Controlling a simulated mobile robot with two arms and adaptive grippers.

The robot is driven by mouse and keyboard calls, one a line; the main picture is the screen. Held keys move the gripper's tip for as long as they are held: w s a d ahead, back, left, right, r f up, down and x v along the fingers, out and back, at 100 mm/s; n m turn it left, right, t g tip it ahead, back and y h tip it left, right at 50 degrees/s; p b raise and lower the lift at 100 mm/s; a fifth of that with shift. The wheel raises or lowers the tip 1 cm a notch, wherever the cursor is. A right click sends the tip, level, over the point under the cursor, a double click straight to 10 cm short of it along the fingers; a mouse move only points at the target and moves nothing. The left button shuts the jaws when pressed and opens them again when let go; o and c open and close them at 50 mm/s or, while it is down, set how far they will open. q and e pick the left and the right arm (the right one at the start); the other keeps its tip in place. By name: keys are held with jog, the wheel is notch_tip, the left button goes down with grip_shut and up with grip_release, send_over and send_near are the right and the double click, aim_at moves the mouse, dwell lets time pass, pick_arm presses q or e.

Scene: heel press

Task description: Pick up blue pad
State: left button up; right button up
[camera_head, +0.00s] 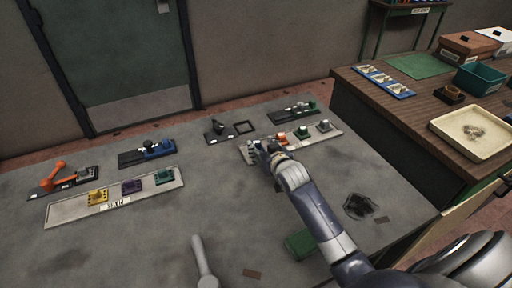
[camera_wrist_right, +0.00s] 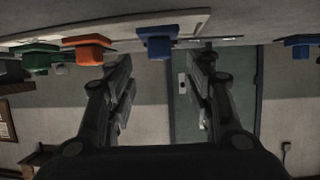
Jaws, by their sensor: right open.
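A blue pad (camera_wrist_right: 156,40) shows at the top of the right wrist view, in line with the gap between my fingers and apart from them. In the head view it is mostly hidden by my right gripper (camera_head: 262,153), which is low over the left end of the right-hand pale tray (camera_head: 325,138). In the right wrist view my right gripper (camera_wrist_right: 165,62) is open with nothing between its fingers. An orange pad (camera_wrist_right: 87,50) and a green pad (camera_wrist_right: 35,57) stand left of the blue pad in that view.
Another pale tray (camera_head: 70,211) holds yellow, purple and green pieces. A blue block (camera_head: 158,148) sits on a black plate. An orange-handled tool (camera_head: 52,177) lies at the left. A brown side table (camera_head: 430,118) stands right. The grey table's middle is mostly clear.

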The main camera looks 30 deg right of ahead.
aim_at(256, 141)
jog(key=shift+x, duration=2.75)
grip_shut()
